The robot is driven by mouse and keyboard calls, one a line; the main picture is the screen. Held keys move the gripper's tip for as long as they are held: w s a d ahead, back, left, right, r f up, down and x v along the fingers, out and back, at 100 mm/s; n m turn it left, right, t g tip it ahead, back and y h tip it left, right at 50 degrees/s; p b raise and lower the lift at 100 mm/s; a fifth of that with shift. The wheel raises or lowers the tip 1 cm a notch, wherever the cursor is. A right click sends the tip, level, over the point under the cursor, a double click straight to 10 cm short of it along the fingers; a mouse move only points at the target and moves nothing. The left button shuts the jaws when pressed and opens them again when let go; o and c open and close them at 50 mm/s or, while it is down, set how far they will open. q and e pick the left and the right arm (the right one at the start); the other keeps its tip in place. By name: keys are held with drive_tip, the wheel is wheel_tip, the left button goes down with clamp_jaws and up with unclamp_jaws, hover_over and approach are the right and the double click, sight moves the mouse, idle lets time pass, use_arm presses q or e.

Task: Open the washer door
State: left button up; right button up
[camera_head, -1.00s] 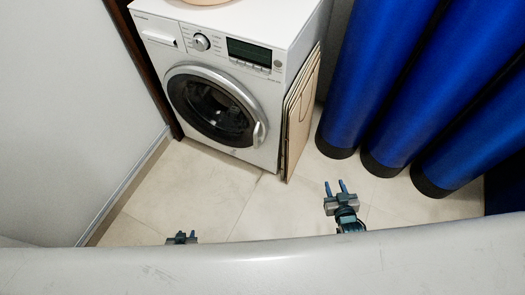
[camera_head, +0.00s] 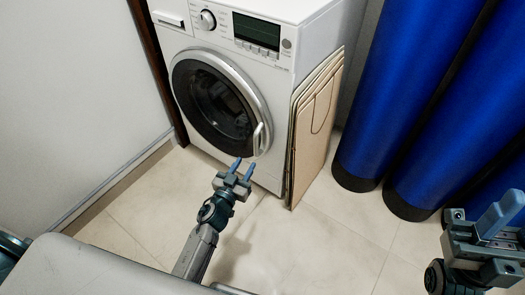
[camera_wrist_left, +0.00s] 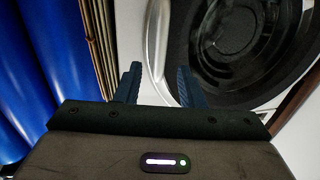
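The white washer (camera_head: 262,70) stands against the back wall with its round door (camera_head: 218,105) shut. The door has a silver rim and a dark window. Its silver handle (camera_head: 259,139) is at the right side of the rim. My left gripper (camera_head: 243,167) is open and empty, just below and in front of the handle. In the left wrist view, the silver handle (camera_wrist_left: 157,40) shows beyond and between the open blue fingers (camera_wrist_left: 158,85), with no visible grip on it. My right gripper (camera_head: 500,215) is at the right edge, partly cut off; its finger spacing is unclear.
Flat brown cardboard panels (camera_head: 314,125) lean on the washer's right side, close to the handle. Tall blue cylinders (camera_head: 415,90) with black bases stand to the right. The tiled floor (camera_head: 310,240) in front is clear. A wall (camera_head: 70,90) is at left.

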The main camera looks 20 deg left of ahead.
sight(255, 148)
use_arm(q)
drive_tip(key=w, duration=0.3)
drive_tip(key=w+d+b, duration=0.1)
drive_tip(key=w, duration=0.5)
drive_tip(key=shift+w+d, duration=0.2)
drive_tip(key=shift+w, duration=0.1)
clamp_jaws()
